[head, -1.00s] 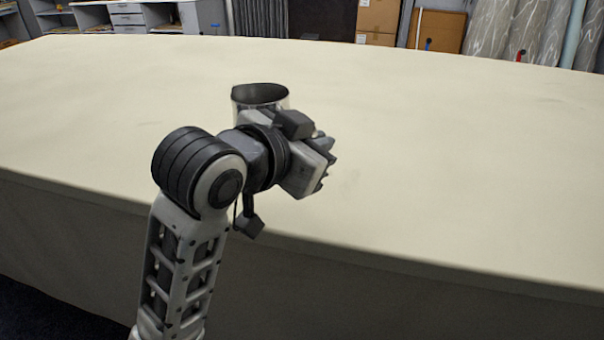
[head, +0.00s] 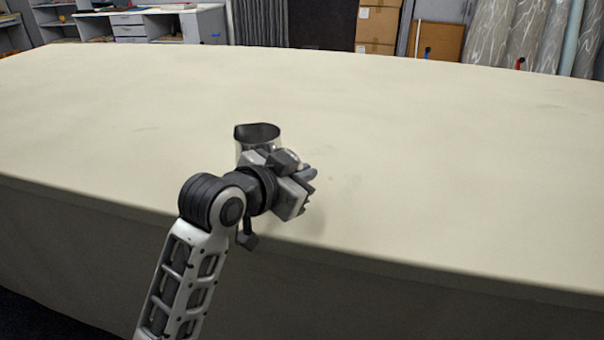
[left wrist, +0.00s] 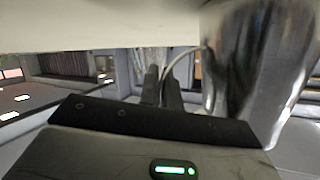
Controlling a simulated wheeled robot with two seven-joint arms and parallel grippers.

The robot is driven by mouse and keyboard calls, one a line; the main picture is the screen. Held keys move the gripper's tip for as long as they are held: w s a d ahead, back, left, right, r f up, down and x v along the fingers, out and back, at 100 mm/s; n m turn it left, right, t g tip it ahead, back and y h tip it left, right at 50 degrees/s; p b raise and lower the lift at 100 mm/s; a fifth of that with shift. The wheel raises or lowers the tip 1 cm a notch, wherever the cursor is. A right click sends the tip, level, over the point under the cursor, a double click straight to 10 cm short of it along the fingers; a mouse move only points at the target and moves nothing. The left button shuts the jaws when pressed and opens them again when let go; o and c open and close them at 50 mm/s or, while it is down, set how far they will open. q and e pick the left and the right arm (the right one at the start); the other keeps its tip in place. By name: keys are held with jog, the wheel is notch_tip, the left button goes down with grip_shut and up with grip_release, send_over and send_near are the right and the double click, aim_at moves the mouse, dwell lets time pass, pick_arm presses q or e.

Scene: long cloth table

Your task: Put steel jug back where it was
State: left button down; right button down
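The steel jug (head: 258,133) is a shiny metal vessel with a dark open mouth, upright near the front of the cloth table (head: 420,160). My left gripper (head: 300,190) is in front of it in the head view and hides its lower part. In the left wrist view the jug (left wrist: 262,75) fills the right side, with its thin curved handle (left wrist: 186,55) reaching to my left fingers (left wrist: 163,85). The fingers are close together at the handle. Whether the jug's base touches the cloth is hidden. My right gripper is not in view.
The tabletop is bare around the jug, with wide free room behind and to both sides. The table's front edge (head: 400,268) runs just below my left gripper. Shelves, cardboard boxes (head: 378,24) and fabric rolls stand beyond the far edge.

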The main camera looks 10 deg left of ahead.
pick_arm(q)
jog(key=c, duration=1.6)
grip_release()
jog(key=p+v, duration=0.5)
jog(key=v, duration=0.7)
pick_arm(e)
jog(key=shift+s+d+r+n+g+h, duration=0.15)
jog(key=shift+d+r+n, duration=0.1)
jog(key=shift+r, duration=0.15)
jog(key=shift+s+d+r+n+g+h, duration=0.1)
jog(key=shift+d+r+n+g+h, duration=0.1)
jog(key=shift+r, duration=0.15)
